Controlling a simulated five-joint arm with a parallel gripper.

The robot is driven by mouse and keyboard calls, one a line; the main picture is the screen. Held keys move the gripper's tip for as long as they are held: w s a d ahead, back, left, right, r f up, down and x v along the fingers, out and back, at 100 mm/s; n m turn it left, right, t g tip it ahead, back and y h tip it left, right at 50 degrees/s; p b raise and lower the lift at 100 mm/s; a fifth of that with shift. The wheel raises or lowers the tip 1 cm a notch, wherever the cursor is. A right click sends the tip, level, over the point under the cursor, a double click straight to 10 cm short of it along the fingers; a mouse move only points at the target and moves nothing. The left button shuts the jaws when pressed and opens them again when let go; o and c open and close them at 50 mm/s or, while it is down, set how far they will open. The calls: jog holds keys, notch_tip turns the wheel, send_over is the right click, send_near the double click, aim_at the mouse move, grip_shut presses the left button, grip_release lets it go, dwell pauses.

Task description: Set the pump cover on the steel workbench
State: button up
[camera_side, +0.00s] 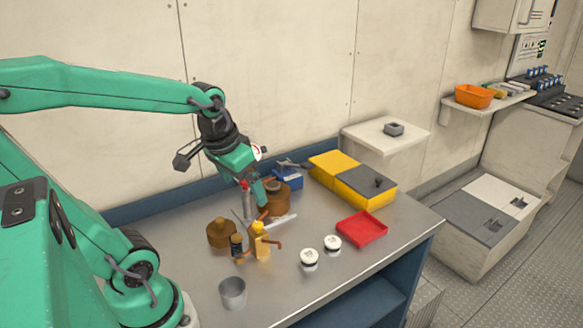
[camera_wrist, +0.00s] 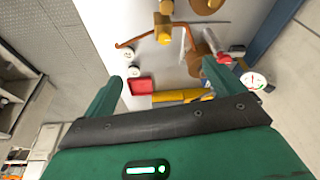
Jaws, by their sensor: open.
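The steel workbench (camera_side: 330,205) is a grey metal top carrying several parts. I cannot tell for certain which part is the pump cover. Two round bronze-brown pieces are candidates: a knobbed one (camera_side: 221,234) at the left of the bench, and a taller one (camera_side: 276,197) beside my gripper, partly hidden by it. My gripper (camera_side: 257,192) points down over the middle of the bench, close to the taller brown piece. In the wrist view my gripper (camera_wrist: 160,88) has its two green fingers spread wide with nothing held between them.
A brass fitting (camera_side: 259,243), two white caps (camera_side: 309,260), a grey cup (camera_side: 232,292) and a red tray (camera_side: 361,229) stand on the bench. A yellow box with a grey section (camera_side: 365,186) is at the back right. A grey block (camera_side: 394,129) sits on a white ledge. The front right is clear.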

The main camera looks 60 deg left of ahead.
jog(key=s+d+r+m+t, duration=0.2)
jog(key=d+r, duration=0.1)
jog(key=d, duration=0.3)
jog(key=shift+s+d+r+h, duration=0.2)
jog(key=shift+s+d+h, duration=0.05)
jog(key=shift+d+h, duration=0.15)
